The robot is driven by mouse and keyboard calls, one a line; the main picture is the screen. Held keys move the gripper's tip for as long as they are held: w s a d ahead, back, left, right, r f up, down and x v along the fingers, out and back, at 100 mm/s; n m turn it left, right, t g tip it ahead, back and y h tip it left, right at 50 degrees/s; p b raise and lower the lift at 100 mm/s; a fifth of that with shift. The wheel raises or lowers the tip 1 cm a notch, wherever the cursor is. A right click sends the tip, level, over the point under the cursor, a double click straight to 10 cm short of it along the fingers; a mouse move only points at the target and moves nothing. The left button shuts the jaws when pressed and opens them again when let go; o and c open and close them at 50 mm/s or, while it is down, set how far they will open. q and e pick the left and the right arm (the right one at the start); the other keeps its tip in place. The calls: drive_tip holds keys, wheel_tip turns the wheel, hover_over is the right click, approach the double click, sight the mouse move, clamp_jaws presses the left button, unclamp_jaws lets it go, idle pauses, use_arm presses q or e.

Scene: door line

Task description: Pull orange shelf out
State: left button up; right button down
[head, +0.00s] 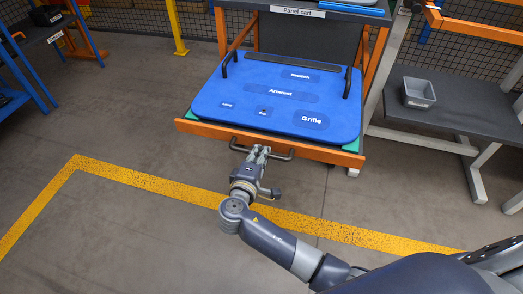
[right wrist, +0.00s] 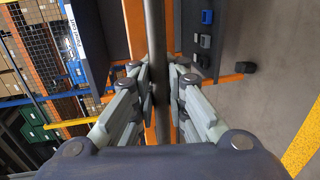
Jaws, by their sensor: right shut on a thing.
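The orange shelf (head: 300,150) of the panel cart is in the middle of the head view, and its front edge faces me. A blue foam insert (head: 265,110) with labelled recesses lies on it, including Switch, Armrest and Grille. A dark bar handle (head: 284,155) runs along the shelf's front edge. My right gripper (head: 258,152) is shut on this handle. In the right wrist view the handle (right wrist: 154,35) runs between the two fingers of my right gripper (right wrist: 162,90). My left gripper is not in view.
The cart has orange uprights and a "Panel cart" sign (head: 298,12). A grey table (head: 450,118) with a grey bin (head: 418,93) stands at right. A blue rack (head: 40,45) stands at far left. A yellow floor line (head: 130,175) crosses clear floor in front.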

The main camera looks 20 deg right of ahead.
drive_tip(key=shift+r, duration=0.1)
drive_tip(key=c, duration=1.6)
unclamp_jaws()
drive_tip(key=shift+a, duration=0.1)
drive_tip(key=v, duration=1.2)
